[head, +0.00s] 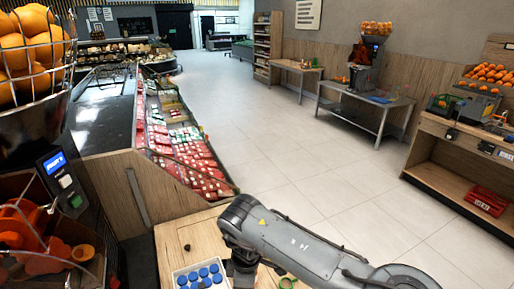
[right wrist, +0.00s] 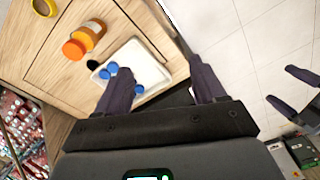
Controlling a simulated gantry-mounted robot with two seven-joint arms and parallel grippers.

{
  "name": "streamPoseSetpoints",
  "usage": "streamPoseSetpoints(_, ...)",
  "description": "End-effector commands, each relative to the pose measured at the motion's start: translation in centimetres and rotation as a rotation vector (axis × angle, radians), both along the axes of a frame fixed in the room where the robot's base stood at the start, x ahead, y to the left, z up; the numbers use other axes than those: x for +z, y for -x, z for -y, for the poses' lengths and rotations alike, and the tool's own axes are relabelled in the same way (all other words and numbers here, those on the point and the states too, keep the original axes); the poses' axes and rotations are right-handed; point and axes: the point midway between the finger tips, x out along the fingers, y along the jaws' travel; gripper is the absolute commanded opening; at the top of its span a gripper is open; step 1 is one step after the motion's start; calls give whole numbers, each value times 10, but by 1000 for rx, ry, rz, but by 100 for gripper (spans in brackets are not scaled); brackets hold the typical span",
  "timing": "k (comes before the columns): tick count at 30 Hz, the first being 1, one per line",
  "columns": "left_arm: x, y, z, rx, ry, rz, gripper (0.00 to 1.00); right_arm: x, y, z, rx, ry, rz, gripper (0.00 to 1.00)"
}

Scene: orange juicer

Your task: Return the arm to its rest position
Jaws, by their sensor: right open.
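My right arm (head: 320,250) reaches in from the bottom right of the head view and bends down over the wooden table. In the right wrist view my right gripper (right wrist: 160,90) is open, with its two dark fingers wide apart and nothing between them. The white tray (right wrist: 155,68) with blue caps (right wrist: 112,68) lies below, partly hidden by the left finger. The tray also shows beside the gripper in the head view (head: 176,270). An orange bottle (right wrist: 92,29) with an orange cap lies near the tray.
The juicer (head: 45,190) with a wire basket of oranges stands at the left. The tiled floor (head: 290,170) is clear.

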Motion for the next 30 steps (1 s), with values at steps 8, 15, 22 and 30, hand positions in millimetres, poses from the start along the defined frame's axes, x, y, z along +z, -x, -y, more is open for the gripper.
streamPoseSetpoints(8,0,-1,1,-1,1,1,93,-84,92,-107,258,-280,-21,70)
streamPoseSetpoints(15,0,-1,1,-2,2,2,93,-77,174,-209,286,-677,82,70)
streamPoseSetpoints(22,0,-1,1,-2,2,2,93,-28,177,-224,16,-922,238,70)
streamPoseSetpoints(30,0,-1,1,-2,2,2,93,-24,135,-113,-506,-898,369,70)
